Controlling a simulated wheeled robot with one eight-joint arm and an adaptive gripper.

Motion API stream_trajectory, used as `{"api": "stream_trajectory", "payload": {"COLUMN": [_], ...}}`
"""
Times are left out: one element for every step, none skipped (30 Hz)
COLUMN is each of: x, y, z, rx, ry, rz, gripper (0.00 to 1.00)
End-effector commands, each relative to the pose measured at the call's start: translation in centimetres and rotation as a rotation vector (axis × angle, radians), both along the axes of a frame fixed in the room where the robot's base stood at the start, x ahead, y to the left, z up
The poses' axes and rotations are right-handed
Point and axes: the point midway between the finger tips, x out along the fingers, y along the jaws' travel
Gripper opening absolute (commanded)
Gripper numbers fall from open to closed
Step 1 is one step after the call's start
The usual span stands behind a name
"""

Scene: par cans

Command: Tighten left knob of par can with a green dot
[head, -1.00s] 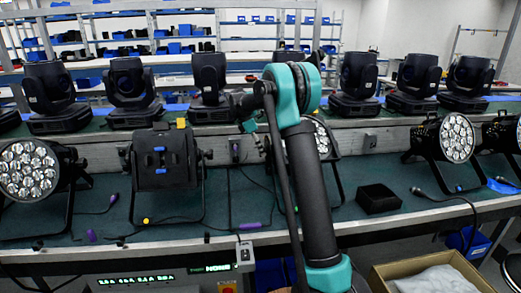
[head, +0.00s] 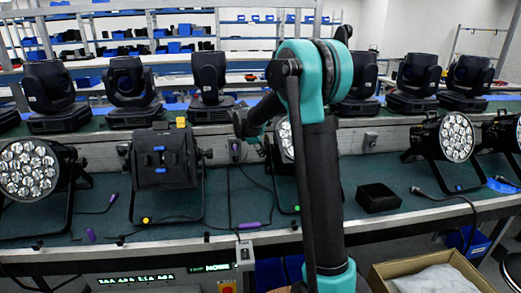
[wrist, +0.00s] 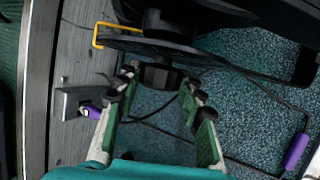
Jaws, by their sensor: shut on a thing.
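The par can (head: 286,139) in the middle of the bench is largely hidden behind my arm; its lenses show only in part. In the wrist view a black knob (wrist: 160,76) sits on the can's dark bracket. My gripper (wrist: 160,84) has its green-padded fingers on both sides of this knob, shut on it. In the head view my gripper (head: 262,148) is at the left side of that can, small and partly hidden by my arm.
A par can (head: 165,160) with a yellow dot stands to the left. Others stand at far left (head: 30,170) and right (head: 456,138). A black box (head: 378,198) lies on the bench. A purple connector (wrist: 296,150) and cables lie near my gripper. A yellow loop (wrist: 98,36) is close by.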

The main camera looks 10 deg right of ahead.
Motion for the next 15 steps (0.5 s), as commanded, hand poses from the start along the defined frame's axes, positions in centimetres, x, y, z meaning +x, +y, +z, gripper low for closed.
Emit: {"api": "stream_trajectory", "payload": {"x": [-0.26, -0.3, -0.34, -0.43, -0.44, -0.5, -0.51, -0.57, -0.6, -0.62, -0.65, -0.69, -0.73, -0.73, -0.77], "y": [0.05, 0.06, 0.05, 0.05, 0.04, 0.04, 0.03, 0.03, 0.01, 0.02, 0.02, 0.01, 0.01, 0.03, 0.02], "z": [-0.08, -0.14, -0.16, -0.22, -0.22, -0.3, -0.31, -0.38, -0.43, -0.45, -0.51, -0.55, -0.6, -0.64, -0.69], "rx": [0.002, 0.003, 0.005, 0.007, 0.007, 0.011, 0.012, 0.014, 0.016, 0.017, 0.018, 0.019, 0.021, 0.023, 0.025], "ry": [-0.044, -0.071, -0.11, -0.138, -0.166, -0.205, -0.233, -0.261, -0.299, -0.328, -0.355, -0.39, -0.417, -0.443, -0.477], "rz": [0.002, 0.003, 0.002, 0.002, 0.003, 0.002, 0.003, 0.002, 0.002, 0.003, 0.002, 0.002, 0.002, 0.002, 0.002], "gripper": [0.1, 0.1, 0.1, 0.1, 0.1, 0.1, 0.1, 0.1, 0.1, 0.1, 0.1, 0.1, 0.1, 0.1, 0.1]}}
